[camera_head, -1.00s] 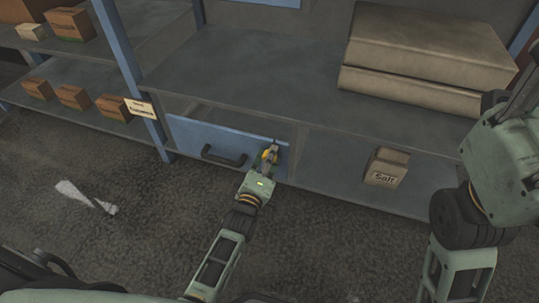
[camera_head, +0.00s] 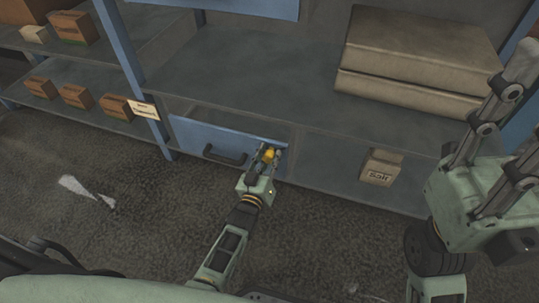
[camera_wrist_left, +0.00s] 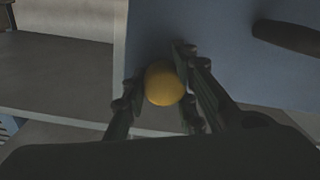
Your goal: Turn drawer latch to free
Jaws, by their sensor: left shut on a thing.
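The blue drawer front (camera_head: 205,134) sits in the shelf unit, with a dark handle (camera_head: 225,156) on it. The yellow drawer latch (camera_head: 268,154) is at the right end of the drawer front. My left gripper (camera_head: 266,158) is shut on the latch. In the left wrist view the latch's round yellow knob (camera_wrist_left: 164,83) lies between the two fingers of the left gripper (camera_wrist_left: 163,97), against the blue drawer front (camera_wrist_left: 215,50). My right gripper (camera_head: 505,110) is raised at the right, away from the drawer; its fingers look spread and empty.
Large stacked packages (camera_head: 420,60) lie on the shelf above. Several small brown boxes (camera_head: 75,97) stand on the left shelves.

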